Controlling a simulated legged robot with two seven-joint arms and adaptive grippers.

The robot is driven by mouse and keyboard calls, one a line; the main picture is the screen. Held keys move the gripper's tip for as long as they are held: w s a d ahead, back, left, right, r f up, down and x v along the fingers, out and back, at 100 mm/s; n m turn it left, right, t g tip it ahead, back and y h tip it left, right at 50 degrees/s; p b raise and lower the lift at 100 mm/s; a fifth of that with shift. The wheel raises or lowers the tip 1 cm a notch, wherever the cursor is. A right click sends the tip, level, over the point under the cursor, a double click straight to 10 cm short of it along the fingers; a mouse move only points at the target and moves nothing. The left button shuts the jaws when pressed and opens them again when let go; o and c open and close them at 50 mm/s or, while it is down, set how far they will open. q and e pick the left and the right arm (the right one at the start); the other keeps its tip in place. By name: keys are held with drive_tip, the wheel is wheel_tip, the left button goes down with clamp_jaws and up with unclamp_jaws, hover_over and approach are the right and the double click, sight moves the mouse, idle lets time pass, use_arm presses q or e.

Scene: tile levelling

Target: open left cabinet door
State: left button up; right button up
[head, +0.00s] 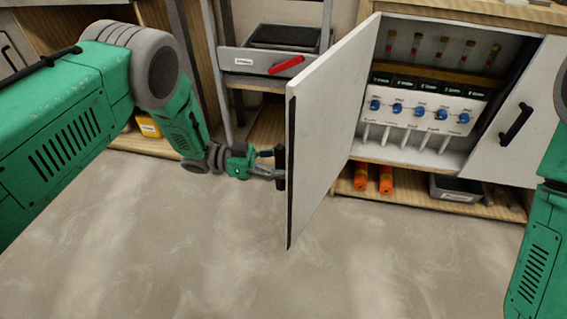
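The left cabinet door (325,125) is a white panel that stands swung wide open, its free edge toward me. Its black handle (280,168) is on the panel's left-facing side. My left gripper (272,164) is at this handle, with its fingertips reaching the bar. The fingers look spread one above the other, but whether they are closed on the bar is too small to tell. The cabinet interior (420,100) shows a white unit with blue knobs and a rack of tubes above. My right gripper is out of view; only part of my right arm shows at the right edge.
The right cabinet door (490,155) also stands partly open, with a black handle (516,125). Orange cylinders (361,177) and a grey bin (455,188) lie on the shelf below. A grey tray (268,60) with a red-handled tool stands behind on the left. The floor in front is clear.

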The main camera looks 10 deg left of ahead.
use_arm(q)
drive_tip(key=shift+a+f, duration=0.1)
drive_tip(key=shift+a, duration=0.1)
drive_tip(key=shift+a, duration=0.3)
drive_tip(key=a, duration=1.1)
drive_tip(key=shift+s+a, duration=0.15)
drive_tip(key=shift+s, duration=0.2)
drive_tip(key=shift+f, duration=0.1)
